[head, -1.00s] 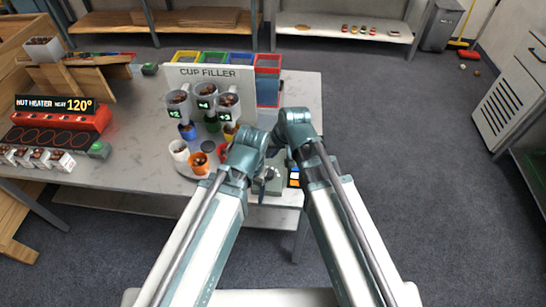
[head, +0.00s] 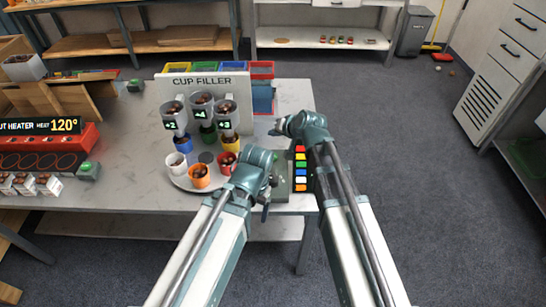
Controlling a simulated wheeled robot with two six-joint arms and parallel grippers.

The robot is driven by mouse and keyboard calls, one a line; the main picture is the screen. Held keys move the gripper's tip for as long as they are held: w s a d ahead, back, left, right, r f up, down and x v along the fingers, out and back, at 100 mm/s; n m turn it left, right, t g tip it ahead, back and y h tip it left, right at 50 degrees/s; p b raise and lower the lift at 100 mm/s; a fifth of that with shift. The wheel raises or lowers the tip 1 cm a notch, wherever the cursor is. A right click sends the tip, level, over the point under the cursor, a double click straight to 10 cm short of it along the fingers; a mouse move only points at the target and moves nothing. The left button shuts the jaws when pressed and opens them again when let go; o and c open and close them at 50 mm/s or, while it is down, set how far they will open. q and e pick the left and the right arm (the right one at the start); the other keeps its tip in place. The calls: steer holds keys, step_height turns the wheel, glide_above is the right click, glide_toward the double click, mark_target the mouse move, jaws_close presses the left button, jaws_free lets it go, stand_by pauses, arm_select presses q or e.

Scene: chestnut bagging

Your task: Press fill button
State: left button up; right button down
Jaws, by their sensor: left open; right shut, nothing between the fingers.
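The cup filler (head: 210,82) stands on the table with several clear hoppers of chestnuts over coloured cups. A round turntable tray (head: 190,187) in front holds a white cup (head: 177,162), an orange cup (head: 199,177) and a red cup (head: 226,163). A dark panel with a column of coloured buttons (head: 300,167) lies at the table's right end; I cannot tell which is the fill button. My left gripper (head: 266,207) is open and empty, pointing down right of the tray. My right gripper (head: 275,131) is shut and empty, above and left of the panel; its fingertips are small in view.
The nut heater (head: 45,140) stands at the left, with a green-topped button box (head: 88,170) beside it. Coloured bins (head: 262,70) stand behind the filler. A grey-green box (head: 279,183) is beside the button panel. The table's right back corner is clear.

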mark_target(274, 158)
steer(key=shift+f+b, duration=4.2)
steer(key=shift+f, duration=0.15)
steer(key=shift+f, duration=0.15)
steer(key=shift+f+b, duration=0.25)
steer(key=shift+b, duration=0.15)
steer(key=shift+f+b, duration=0.35)
steer(key=shift+f, duration=0.05)
steer(key=shift+r, duration=0.2)
steer(key=shift+r+p, duration=0.65)
steer(key=shift+p, duration=0.2)
step_height(274, 158, up, 5)
steer(key=p, duration=0.5)
steer(key=shift+r, duration=0.1)
